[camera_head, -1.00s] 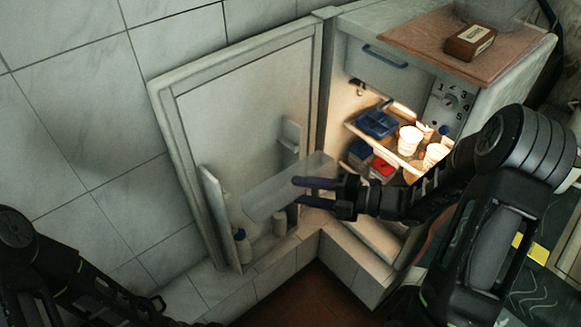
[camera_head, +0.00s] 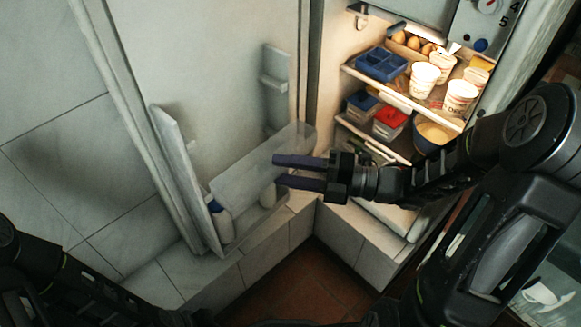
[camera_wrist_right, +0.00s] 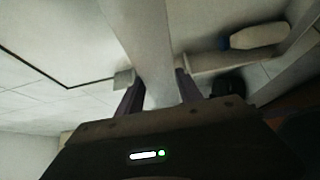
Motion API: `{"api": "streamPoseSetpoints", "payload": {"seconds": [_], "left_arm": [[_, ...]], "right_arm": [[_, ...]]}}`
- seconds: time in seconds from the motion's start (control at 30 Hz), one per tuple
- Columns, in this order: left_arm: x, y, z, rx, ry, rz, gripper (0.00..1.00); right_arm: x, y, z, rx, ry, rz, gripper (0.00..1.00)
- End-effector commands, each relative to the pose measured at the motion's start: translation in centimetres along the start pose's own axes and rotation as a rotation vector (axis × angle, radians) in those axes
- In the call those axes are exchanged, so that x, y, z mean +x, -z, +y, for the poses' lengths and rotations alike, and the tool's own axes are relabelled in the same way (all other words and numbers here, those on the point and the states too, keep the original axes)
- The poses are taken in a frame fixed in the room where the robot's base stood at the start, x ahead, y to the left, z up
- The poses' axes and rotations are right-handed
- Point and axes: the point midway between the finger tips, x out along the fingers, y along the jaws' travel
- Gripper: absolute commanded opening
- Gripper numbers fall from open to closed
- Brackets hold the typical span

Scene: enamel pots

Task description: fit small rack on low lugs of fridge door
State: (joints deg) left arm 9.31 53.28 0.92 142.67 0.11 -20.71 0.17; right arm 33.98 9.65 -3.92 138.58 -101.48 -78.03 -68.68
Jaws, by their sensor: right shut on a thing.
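The small rack (camera_head: 240,168) is a pale, see-through trough in front of the inside of the open fridge door (camera_head: 200,60). My right gripper (camera_head: 279,171) is shut on its near right part. In the right wrist view the pale rack (camera_wrist_right: 152,45) runs between the two dark fingers of the gripper (camera_wrist_right: 160,88). The door's left side wall (camera_head: 172,165) and right side wall (camera_head: 277,105) carry small ledges. The rack hangs low between these walls, above the door's bottom shelf. I cannot tell whether it touches any lug. My left arm shows at lower left; its gripper is unclear.
A white bottle (camera_head: 222,225) with a blue cap and another pale bottle (camera_head: 268,196) stand in the door's bottom shelf. The lit fridge at right holds white cups (camera_head: 424,78), a blue tray (camera_head: 381,63) and a red-lidded box (camera_head: 390,122). A tiled ledge (camera_head: 265,258) runs below.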

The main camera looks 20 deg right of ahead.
Motion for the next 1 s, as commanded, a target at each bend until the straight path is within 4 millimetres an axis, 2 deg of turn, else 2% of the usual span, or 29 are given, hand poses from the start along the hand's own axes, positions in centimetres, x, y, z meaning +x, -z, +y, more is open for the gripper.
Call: {"api": "streamPoseSetpoints", "payload": {"seconds": [0.5,1.0], "left_arm": [[0.4,0.1,-0.2,-0.001,0.001,0.002,0.00],[1.1,0.3,-0.7,-0.005,0.004,0.007,0.00]], "right_arm": [[0.1,-0.1,0.0,0.000,0.001,0.000,0.00],[2.5,-1.6,-0.1,-0.001,0.001,0.001,0.00]]}}
